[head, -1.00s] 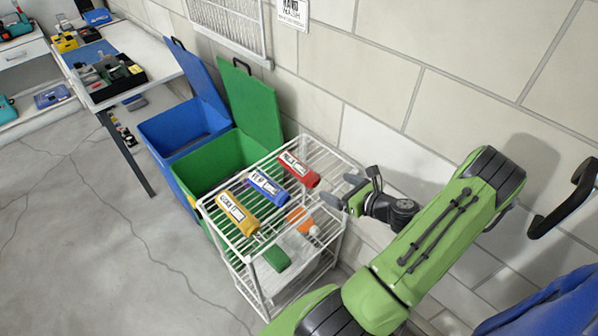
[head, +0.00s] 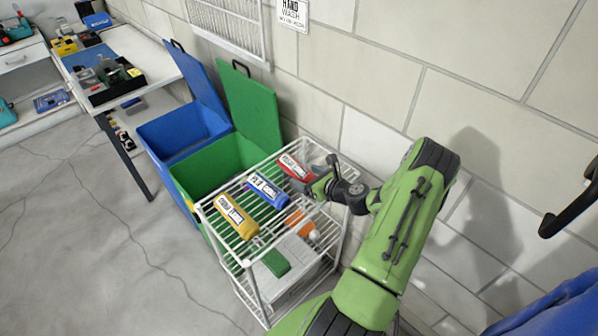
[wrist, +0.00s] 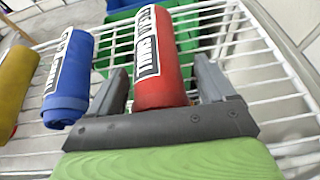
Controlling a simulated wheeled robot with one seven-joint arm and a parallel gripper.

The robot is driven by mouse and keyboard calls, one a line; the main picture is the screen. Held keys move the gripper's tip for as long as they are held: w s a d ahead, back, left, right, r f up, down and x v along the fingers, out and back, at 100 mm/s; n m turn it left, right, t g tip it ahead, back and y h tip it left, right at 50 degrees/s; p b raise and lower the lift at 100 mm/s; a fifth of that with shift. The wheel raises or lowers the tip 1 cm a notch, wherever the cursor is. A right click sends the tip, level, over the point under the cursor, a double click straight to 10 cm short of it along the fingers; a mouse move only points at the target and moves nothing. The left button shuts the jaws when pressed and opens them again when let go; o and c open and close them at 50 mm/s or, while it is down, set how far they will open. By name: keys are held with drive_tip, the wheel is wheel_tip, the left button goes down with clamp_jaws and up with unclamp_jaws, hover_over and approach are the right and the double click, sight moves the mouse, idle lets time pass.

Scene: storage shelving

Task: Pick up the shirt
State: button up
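Three rolled cloth bundles that look like shirts, each with a white label, lie on the top wire shelf: red (head: 294,167), blue (head: 268,191) and yellow (head: 236,217). My gripper (head: 318,184) is at the near end of the red roll. In the wrist view my gripper (wrist: 160,82) is open, with one finger on each side of the red roll (wrist: 172,60). The left finger is close to the roll, and a gap shows on the right. The blue roll (wrist: 68,85) lies left of the fingers.
The white wire rack (head: 262,283) stands against the block wall. An orange-and-white item (head: 301,226) and a green item (head: 275,262) are on a lower level. Open green (head: 255,110) and blue (head: 203,85) bins stand beyond. Floor at left is clear.

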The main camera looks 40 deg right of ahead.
drive_tip(key=c, duration=0.9)
wheel_tip(320, 180, up, 10)
drive_tip(key=p, duration=0.2)
drive_tip(key=shift+p, duration=0.4)
